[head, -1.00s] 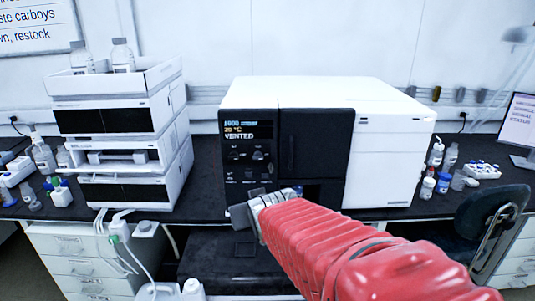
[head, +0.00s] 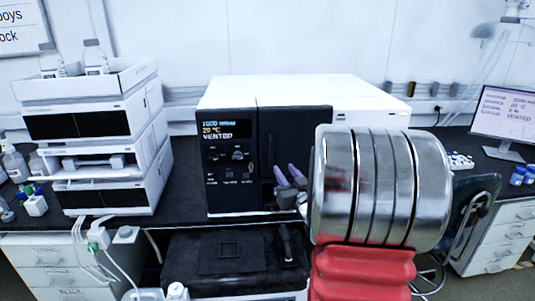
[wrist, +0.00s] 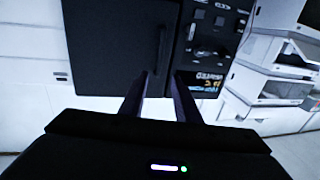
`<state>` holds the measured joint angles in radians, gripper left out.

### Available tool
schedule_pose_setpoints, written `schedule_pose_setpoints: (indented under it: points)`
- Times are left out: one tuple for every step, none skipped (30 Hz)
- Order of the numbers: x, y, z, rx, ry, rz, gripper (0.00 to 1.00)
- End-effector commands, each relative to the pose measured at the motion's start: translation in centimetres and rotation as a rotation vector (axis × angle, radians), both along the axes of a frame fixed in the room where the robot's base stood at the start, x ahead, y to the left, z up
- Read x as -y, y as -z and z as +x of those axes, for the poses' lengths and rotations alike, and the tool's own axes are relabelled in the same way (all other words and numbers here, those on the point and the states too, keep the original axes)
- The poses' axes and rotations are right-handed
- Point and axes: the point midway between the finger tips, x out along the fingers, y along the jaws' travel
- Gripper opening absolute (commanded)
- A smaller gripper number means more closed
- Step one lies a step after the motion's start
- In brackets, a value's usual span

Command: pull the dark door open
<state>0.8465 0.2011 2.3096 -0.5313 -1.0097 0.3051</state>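The dark door (head: 290,125) is on the front of the white and black instrument, right of its lit panel, and looks shut. In the wrist view, which is upside down, the door (wrist: 105,45) fills the upper left, with its upright bar handle (wrist: 162,48) near its edge. My gripper (head: 289,172) is in front of the door in the head view. In the wrist view its two fingers (wrist: 161,74) are apart, with the handle's end lined up between the tips. I cannot tell whether they touch it. My arm hides the door's lower right.
The control panel (head: 228,150) reads VENTED, beside the door. A stack of white modules (head: 95,125) with bottles on top stands at the left. A black-topped unit (head: 225,258) sits low in front. A monitor (head: 505,122) stands at the right. Bench between stack and instrument is clear.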

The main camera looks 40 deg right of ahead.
Motion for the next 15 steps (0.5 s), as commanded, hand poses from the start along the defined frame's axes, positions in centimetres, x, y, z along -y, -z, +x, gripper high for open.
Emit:
schedule_pose_setpoints:
  points:
    - [0.0, 0.0, 0.0, 0.002, 0.000, -0.001, 0.29]
    - [0.0, 0.0, 0.0, 0.002, 0.000, -0.001, 0.29]
    - [0.0, 0.0, 0.0, 0.001, -0.001, 0.000, 0.29]
    - [0.0, 0.0, 0.0, 0.001, -0.001, 0.000, 0.29]
    - [0.0, 0.0, 0.0, 0.001, 0.000, 0.000, 0.29]
    - [0.0, 0.0, 0.0, 0.001, 0.000, 0.000, 0.29]
    - [0.0, 0.0, 0.0, 0.001, 0.000, 0.000, 0.29]
    - [0.0, 0.0, 0.0, 0.000, 0.000, 0.000, 0.29]
    - [0.0, 0.0, 0.0, 0.000, 0.000, 0.001, 0.29]
    - [0.0, 0.0, 0.1, 0.000, 0.000, 0.000, 0.29]
    - [0.1, 0.0, 0.2, 0.000, -0.001, 0.000, 0.29]
    - [0.1, 0.0, 0.4, 0.000, -0.001, 0.000, 0.29]
    - [0.2, 0.0, 0.5, 0.000, -0.001, 0.000, 0.29]
    - [0.3, 0.0, 0.7, 0.000, -0.001, 0.001, 0.29]
    - [0.4, 0.0, 1.0, -0.001, -0.001, 0.002, 0.29]
